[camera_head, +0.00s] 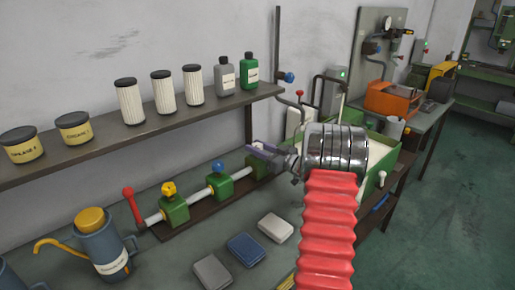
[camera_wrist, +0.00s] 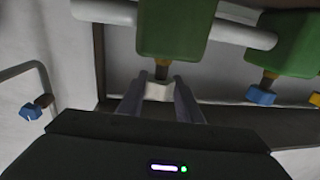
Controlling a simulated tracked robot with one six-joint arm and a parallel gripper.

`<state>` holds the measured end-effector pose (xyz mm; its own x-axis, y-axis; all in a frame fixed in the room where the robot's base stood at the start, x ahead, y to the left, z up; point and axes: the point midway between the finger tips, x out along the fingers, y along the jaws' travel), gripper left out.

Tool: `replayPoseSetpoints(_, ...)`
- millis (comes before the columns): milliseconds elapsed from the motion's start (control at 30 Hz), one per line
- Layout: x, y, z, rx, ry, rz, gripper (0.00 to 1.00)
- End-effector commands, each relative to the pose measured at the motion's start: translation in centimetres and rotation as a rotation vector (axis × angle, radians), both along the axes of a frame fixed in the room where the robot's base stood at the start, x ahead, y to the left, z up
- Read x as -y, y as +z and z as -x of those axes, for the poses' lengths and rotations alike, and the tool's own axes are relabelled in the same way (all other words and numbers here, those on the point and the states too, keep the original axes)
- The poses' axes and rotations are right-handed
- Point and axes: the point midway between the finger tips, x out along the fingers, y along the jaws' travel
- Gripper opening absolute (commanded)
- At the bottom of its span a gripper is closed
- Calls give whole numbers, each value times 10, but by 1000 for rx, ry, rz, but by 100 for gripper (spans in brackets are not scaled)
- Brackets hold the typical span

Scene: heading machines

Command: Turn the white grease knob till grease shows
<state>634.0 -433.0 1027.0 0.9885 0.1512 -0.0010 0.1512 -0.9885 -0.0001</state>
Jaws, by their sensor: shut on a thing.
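The white grease knob (camera_wrist: 159,91) sits on a short brass stem at a green block (camera_wrist: 178,28) in the wrist view. My gripper (camera_wrist: 160,84) is shut on the knob, one finger on each side. In the head view my gripper (camera_head: 262,150) is at the right end of the pipe with green blocks, and it hides the white knob there. The blue knob (camera_head: 218,166) and yellow knob (camera_head: 168,188) stand on the other blocks, apart from my gripper. I see no grease at the white knob.
A red-handled lever (camera_head: 132,203) stands at the pipe's left end. A shelf (camera_head: 140,130) with jars, filters and bottles runs above. A green-edged tray (camera_head: 378,160) is at right.

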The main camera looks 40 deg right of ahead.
Motion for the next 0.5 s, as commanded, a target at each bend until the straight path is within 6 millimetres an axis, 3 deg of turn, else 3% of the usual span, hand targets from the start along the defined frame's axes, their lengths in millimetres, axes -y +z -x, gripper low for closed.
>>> replayPoseSetpoints(500,2,-2,1,-3,206,-2,10)
